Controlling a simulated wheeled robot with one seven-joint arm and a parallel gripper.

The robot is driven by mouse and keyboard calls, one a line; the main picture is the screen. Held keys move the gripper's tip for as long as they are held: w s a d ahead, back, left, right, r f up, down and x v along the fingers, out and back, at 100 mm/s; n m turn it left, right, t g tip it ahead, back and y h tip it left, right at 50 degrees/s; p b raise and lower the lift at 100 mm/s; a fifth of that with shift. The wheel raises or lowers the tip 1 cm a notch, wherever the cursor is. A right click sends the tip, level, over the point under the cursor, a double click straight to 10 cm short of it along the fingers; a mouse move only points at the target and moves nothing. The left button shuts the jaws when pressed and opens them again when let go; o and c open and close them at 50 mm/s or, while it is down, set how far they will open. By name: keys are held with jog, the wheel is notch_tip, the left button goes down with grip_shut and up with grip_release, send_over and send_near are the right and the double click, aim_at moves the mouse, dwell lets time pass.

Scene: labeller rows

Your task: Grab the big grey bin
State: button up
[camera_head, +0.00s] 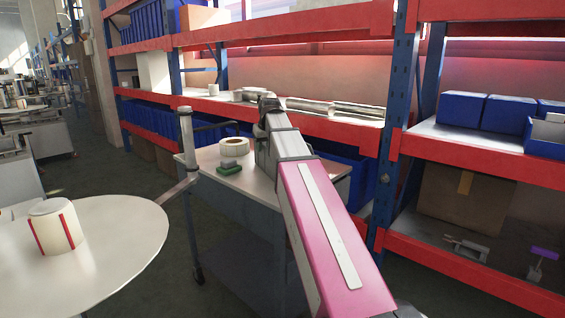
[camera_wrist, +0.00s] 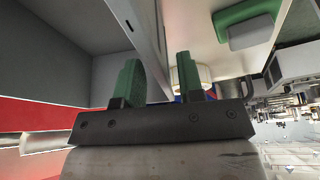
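In the wrist view, a large grey box-like thing (camera_wrist: 50,50) with flat walls and an inner corner fills the upper left; it looks like the big grey bin. My gripper (camera_wrist: 157,62) has its two green fingers apart, with nothing clamped between them. A pale rim of the grey thing runs down through the gap between the fingers; I cannot tell whether they touch it. In the head view, my pink and grey arm reaches over the cart (camera_head: 228,178), and its far end hides the gripper and most of what is there.
A green block (camera_head: 230,168) and a white label roll (camera_head: 234,147) stand on the cart. Behind is a red and blue shelf (camera_head: 325,127) with metal cylinders (camera_head: 335,107). A round white table (camera_head: 115,225) with a red-striped roll (camera_head: 55,230) stands at left.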

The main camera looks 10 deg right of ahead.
jog(key=shift+w+f, duration=0.15)
jog(key=shift+f, duration=0.2)
grip_shut()
dwell(1.2)
